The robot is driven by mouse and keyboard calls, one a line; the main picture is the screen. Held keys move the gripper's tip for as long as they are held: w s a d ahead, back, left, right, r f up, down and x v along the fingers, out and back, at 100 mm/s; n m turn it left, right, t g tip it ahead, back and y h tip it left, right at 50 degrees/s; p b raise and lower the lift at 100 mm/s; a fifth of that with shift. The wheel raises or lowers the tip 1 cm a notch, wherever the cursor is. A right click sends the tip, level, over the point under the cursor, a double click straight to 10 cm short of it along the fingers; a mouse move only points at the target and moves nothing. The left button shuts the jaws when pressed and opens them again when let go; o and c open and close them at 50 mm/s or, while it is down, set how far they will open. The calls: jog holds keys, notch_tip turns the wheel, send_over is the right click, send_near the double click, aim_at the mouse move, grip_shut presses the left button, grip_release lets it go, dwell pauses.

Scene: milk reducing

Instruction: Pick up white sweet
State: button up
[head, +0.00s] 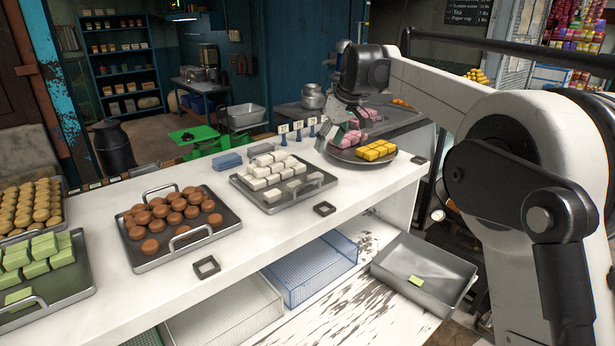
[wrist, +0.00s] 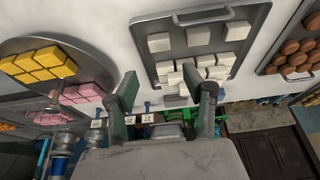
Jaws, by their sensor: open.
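White sweets (head: 274,168) are block-shaped and sit on a metal tray (head: 265,207) on the white counter, stacked at the back with several singles towards the front. In the wrist view, the white sweets (wrist: 197,36) lie on their tray (wrist: 152,58) beyond the fingertips, in the upper middle and right. My gripper (wrist: 160,74) is open, with no sweet visible between its fingers. In the head view, my gripper (head: 335,135) is above the counter, right of the white sweets' tray and near the pink sweets; its fingertips are hard to make out.
A round plate (head: 352,157) holds yellow (head: 376,150) and pink sweets right of the tray. A tray of brown sweets (head: 168,214) stands left. Small label stands (head: 298,130) line the back.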

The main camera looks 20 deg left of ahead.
aim_at(316, 175)
jog(key=p+x, duration=0.2)
jog(key=x, duration=1.1)
jog(key=shift+w+a+f, duration=0.2)
jog(key=shift+a+f, duration=0.05)
jog(key=shift+f, duration=0.05)
jog(key=c, duration=0.8)
jog(key=shift+r, duration=0.45)
jog(key=r, duration=0.2)
jog(key=s+r+b, duration=0.1)
jog(key=shift+a+r, duration=0.3)
jog(key=shift+r, duration=0.05)
jog(key=s+a+r+b, duration=0.1)
jog(key=s+a+r, duration=0.4)
jog(key=s, duration=0.4)
jog(key=shift+a+r+b, duration=0.2)
jog(key=shift+r+b, duration=0.15)
jog(key=shift+r, duration=0.35)
